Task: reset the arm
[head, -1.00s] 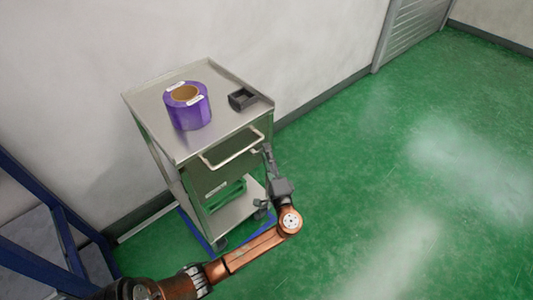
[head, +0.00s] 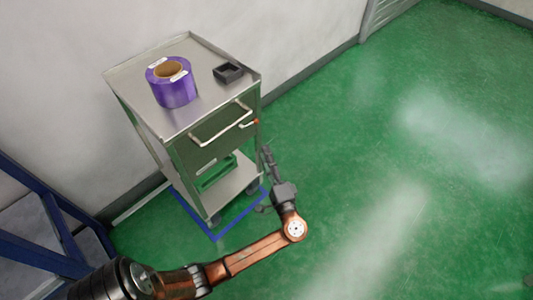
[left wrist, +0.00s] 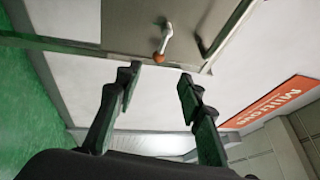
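My left arm reaches in from the bottom left of the head view. Its gripper (head: 266,152) is near the front right of a metal trolley (head: 150,112), lower in the picture than the trolley's pale handle (head: 221,126). In the left wrist view the gripper (left wrist: 158,76) has its two dark fingers spread apart with nothing between them. Beyond the fingertips is the trolley's handle end with an orange tip (left wrist: 159,57), apart from the fingers. My right arm and gripper are not in view.
A purple roll (head: 174,88) and a small black open box (head: 228,73) stand on the trolley top. A green item (head: 217,173) is inside the trolley. A blue frame (head: 45,216) stands at left. Green floor at right is clear.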

